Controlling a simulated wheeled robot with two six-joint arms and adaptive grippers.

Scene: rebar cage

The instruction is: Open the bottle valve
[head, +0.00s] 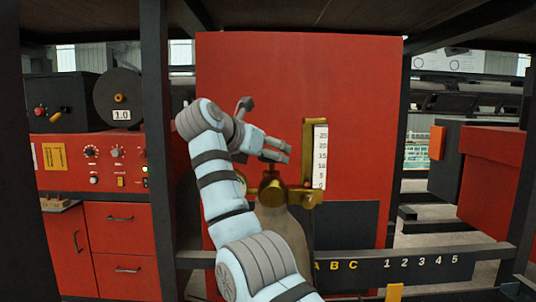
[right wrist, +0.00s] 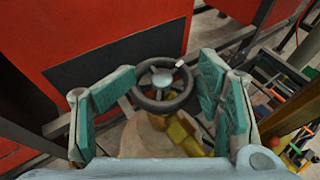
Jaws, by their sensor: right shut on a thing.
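The tan bottle (head: 285,225) stands upright in front of the red panel, with brass fittings (head: 272,192) at its top. In the right wrist view its dark round valve handwheel (right wrist: 163,106) has a grey hub and a small white mark on the rim. My right gripper (head: 279,150) is above the bottle top. In the head view the wheel is hard to make out behind the gripper. My left gripper is in neither view.
A brass flow gauge (head: 319,158) with a white scale stands just right of the bottle top. A large red panel (head: 300,75) is close behind. Dark posts (head: 157,120) frame the sides. A red control console (head: 90,165) is at left.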

